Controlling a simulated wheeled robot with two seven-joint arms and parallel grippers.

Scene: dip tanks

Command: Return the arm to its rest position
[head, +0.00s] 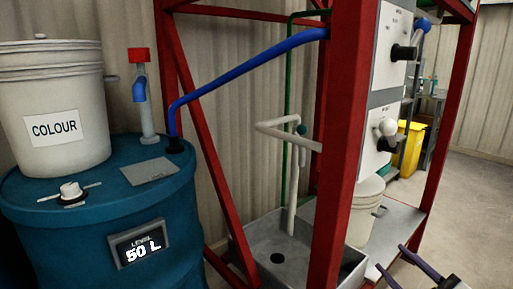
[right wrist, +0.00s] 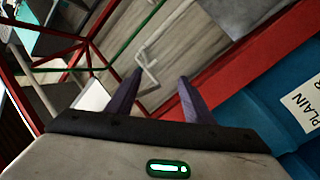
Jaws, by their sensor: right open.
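My right gripper (head: 391,258) shows at the bottom right edge of the head view, its two dark fingers apart with nothing between them. In the right wrist view, the same gripper (right wrist: 160,77) has its purple fingers spread and empty, pointing toward the wall and a pale bent pipe. In the head view it is in front of the grey shelf of the red frame, apart from the things around it as far as I can see. Most of my right arm is outside the head view. My left gripper is not in view.
A red frame post (head: 345,150) stands left of the gripper, beside a grey sink (head: 272,248). A white bucket (head: 365,212) stands behind the post. A blue drum (head: 90,225) carries a COLOUR bucket (head: 50,95) at left. Open floor (head: 478,205) lies at right.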

